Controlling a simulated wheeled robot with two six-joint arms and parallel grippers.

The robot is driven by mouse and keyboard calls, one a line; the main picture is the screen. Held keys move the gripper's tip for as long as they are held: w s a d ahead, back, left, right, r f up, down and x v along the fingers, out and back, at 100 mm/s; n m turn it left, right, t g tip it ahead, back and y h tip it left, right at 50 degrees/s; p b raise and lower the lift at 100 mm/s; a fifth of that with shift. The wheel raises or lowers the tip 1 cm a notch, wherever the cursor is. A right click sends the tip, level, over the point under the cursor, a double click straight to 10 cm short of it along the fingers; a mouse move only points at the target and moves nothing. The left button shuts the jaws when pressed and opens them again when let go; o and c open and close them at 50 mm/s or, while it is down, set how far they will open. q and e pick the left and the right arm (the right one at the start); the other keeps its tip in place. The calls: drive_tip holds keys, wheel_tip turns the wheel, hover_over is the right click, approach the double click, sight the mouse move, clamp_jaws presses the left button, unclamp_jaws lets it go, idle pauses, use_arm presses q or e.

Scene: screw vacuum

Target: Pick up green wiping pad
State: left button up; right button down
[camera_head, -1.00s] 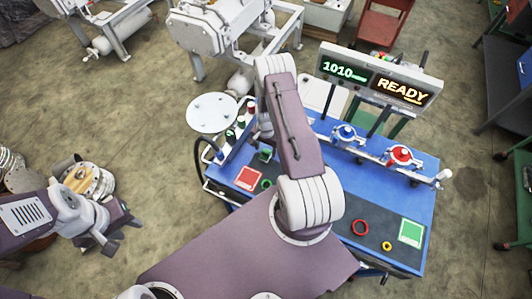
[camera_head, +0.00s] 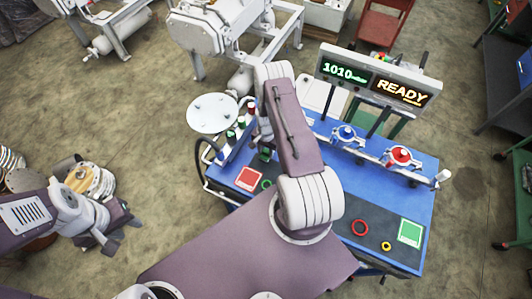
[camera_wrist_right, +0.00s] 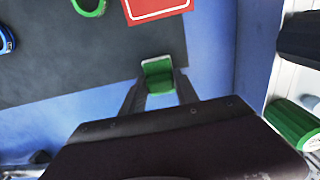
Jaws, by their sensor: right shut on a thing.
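The green wiping pad (camera_wrist_right: 158,78), a small green block with a pale top, sits between the two fingers of my right gripper (camera_wrist_right: 160,88) in the right wrist view. The fingers are shut on it, over the blue tabletop by the dark mat's edge. In the head view a small green piece, apparently the same pad (camera_head: 265,153), shows beside my right arm, which hides most of that gripper. I cannot tell whether the pad touches the table. My left gripper (camera_head: 121,234) is off to the left, away from the table, with its fingers apart and empty.
The blue workbench (camera_head: 322,182) carries a red square (camera_head: 250,177), a green square (camera_head: 411,232), rings and two valves. A white rack with green-capped bottles (camera_head: 235,133) stands close to my right gripper. A green cylinder (camera_wrist_right: 292,124) is at right in the wrist view. A display (camera_head: 378,78) stands behind.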

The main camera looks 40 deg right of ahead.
sight(266, 151)
wheel_tip(266, 151, up, 9)
drive_tip(key=shift+r+b, duration=0.2)
drive_tip(key=shift+b, duration=0.85)
